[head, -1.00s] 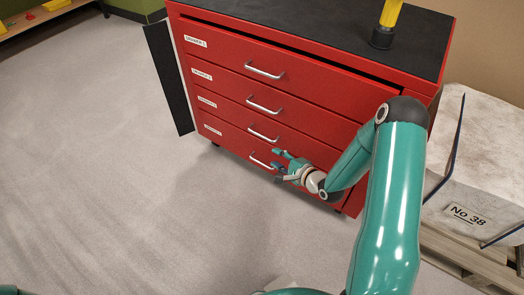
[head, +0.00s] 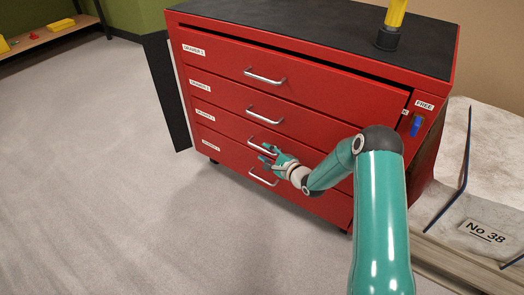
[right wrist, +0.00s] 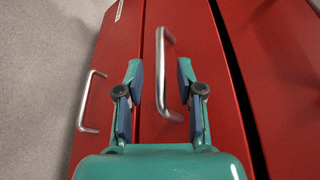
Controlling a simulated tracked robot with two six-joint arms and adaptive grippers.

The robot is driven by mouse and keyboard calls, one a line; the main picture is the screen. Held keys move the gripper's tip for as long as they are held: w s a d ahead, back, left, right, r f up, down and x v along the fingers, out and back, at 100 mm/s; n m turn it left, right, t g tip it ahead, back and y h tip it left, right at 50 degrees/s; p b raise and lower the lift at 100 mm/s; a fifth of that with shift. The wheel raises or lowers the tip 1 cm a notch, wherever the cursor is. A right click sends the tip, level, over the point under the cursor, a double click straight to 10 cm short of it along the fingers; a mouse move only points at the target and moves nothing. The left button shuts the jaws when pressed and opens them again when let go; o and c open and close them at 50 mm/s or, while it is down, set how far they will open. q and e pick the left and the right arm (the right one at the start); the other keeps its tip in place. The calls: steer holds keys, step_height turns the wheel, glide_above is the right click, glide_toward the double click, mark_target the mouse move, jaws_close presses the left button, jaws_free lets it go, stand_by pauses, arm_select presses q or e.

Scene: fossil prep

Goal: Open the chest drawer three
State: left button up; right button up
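The red chest (head: 330,75) has a stack of drawers with silver bar handles and white labels at their left ends. Drawer three (head: 225,128) is third from the top; it looks closed in the head view. Its handle (head: 262,146) is beside my right gripper (head: 266,157). The lowest drawer's handle (right wrist: 90,101) is left of the fingers. My left gripper is out of view.
A yellow-handled tool (head: 392,22) stands on the chest's black top. A pale block marked No 38 (head: 482,231) is on a pallet close at right. A dark panel (head: 165,92) is at the chest's left. The floor in front is clear.

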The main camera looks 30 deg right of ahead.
mark_target(259, 148)
steer(key=b+x, duration=0.1)
steer(key=x, duration=0.3)
steer(key=shift+w+f, duration=0.1)
steer(key=shift+w, duration=0.3)
jaws_close()
